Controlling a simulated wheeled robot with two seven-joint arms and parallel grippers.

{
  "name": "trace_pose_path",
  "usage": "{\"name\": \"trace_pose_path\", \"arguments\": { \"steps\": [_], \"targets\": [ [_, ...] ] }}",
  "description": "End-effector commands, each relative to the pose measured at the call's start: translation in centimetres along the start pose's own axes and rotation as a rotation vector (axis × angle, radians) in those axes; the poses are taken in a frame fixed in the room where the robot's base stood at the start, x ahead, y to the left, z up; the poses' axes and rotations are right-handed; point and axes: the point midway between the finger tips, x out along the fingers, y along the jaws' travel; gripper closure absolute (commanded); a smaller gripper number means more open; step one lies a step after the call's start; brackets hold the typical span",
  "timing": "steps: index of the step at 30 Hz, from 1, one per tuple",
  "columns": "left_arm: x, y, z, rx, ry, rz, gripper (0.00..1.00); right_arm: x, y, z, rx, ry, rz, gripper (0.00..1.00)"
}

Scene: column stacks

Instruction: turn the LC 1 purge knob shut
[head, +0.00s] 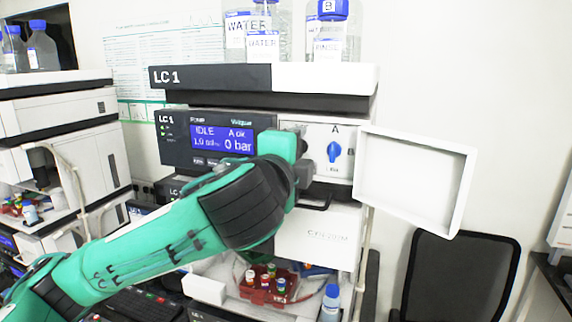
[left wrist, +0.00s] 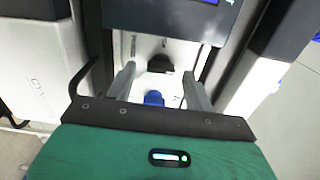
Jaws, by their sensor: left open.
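The LC 1 stack (head: 265,78) faces me, with its name on the top tray and on the pump module. A blue knob (head: 334,151) sits on the white panel right of the display, under a letter A. It looks like the purge knob; its label is too small to read. My left gripper (head: 306,152) is open and empty, just left of the knob in the head view. In the left wrist view, the blue knob (left wrist: 153,98) shows between the two fingers, partly hidden by my gripper's body. Contact cannot be told. My right gripper is not in view.
A white door (head: 415,182) stands swung open right of the panel. The display (head: 222,139) reads IDLE and 0 bar. Bottles (head: 262,30) stand on top. A dark fitting (left wrist: 160,63) is beside the knob. A red vial rack (head: 268,286) is below; a chair (head: 460,280) is right.

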Motion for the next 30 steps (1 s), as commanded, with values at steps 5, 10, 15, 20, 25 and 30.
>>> {"name": "trace_pose_path", "arguments": {
  "steps": [5, 10, 15, 20, 25, 30],
  "targets": [
    [-2.9, 0.5, -0.1, 0.000, 0.003, -0.004, 0.47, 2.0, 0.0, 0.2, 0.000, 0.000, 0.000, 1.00],
    [-7.0, 0.5, -0.1, 0.000, 0.003, -0.006, 0.47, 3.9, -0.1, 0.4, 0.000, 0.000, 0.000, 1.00],
    [-10.5, 0.4, -0.1, 0.001, 0.003, -0.005, 0.47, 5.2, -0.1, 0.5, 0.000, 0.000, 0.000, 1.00],
    [-12.5, 0.2, -0.1, 0.001, 0.002, -0.002, 0.47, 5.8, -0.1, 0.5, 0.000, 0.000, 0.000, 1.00],
    [-13.3, 0.1, 0.0, 0.001, 0.001, 0.000, 0.47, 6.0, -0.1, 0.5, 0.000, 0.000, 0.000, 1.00],
    [-13.3, 0.1, 0.0, 0.001, 0.000, 0.000, 0.47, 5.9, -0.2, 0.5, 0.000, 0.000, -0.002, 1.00]
  ]
}}
